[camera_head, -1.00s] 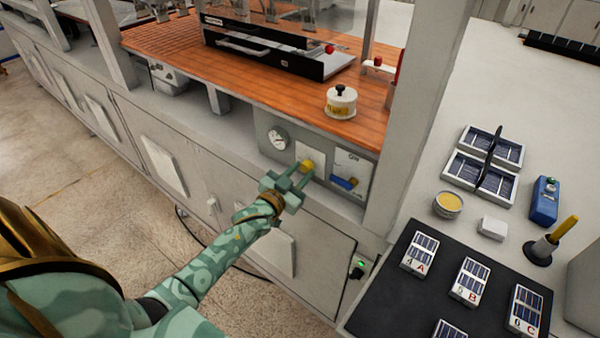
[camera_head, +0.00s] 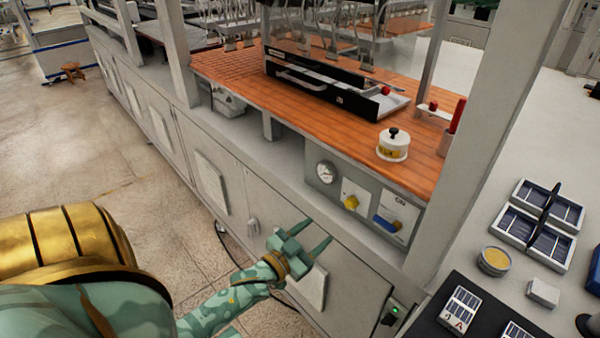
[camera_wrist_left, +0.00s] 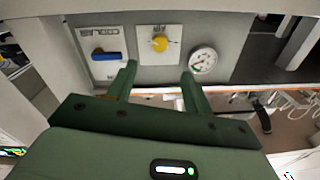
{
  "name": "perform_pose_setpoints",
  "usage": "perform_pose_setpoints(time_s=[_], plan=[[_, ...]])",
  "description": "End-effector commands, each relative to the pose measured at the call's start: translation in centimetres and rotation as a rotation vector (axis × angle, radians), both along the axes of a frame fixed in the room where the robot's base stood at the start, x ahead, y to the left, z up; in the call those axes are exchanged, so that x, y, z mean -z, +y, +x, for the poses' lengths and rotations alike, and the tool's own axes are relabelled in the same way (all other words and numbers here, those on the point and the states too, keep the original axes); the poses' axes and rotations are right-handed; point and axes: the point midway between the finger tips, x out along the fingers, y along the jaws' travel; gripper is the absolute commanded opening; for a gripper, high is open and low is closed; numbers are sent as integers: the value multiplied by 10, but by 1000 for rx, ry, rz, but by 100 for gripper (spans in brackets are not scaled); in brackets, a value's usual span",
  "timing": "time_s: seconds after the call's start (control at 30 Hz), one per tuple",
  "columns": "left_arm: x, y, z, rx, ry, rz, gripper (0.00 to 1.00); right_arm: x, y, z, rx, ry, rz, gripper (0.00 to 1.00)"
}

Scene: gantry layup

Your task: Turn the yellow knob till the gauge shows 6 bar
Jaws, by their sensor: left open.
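The yellow knob (camera_head: 351,202) sits on a white plate on the grey panel at the front of the gantry bench. The round white gauge (camera_head: 326,172) is to its left; its needle reading is too small to tell. My left gripper (camera_head: 317,234) is open and empty, below and to the left of the knob, apart from it. In the left wrist view the knob (camera_wrist_left: 159,43) and gauge (camera_wrist_left: 203,60) show beyond the two spread fingers (camera_wrist_left: 160,72). My right gripper is not in view.
A blue lever (camera_head: 387,224) on a white plate is right of the knob. A white pot with a black handle (camera_head: 393,145) stands on the orange bench top above the panel. A grey post (camera_head: 480,150) rises right of the panel. Room before the cabinet front is free.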

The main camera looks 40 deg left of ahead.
Motion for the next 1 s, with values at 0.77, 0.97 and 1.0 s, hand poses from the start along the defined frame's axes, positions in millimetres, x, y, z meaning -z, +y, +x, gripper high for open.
perform_pose_setpoints(time_s=[0.77,0.97,1.0], plan=[[1,2,-48,0,-1,0,51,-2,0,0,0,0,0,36],[5,3,-48,-5,16,13,51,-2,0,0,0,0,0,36],[13,5,-49,-15,44,23,51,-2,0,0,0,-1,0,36]])
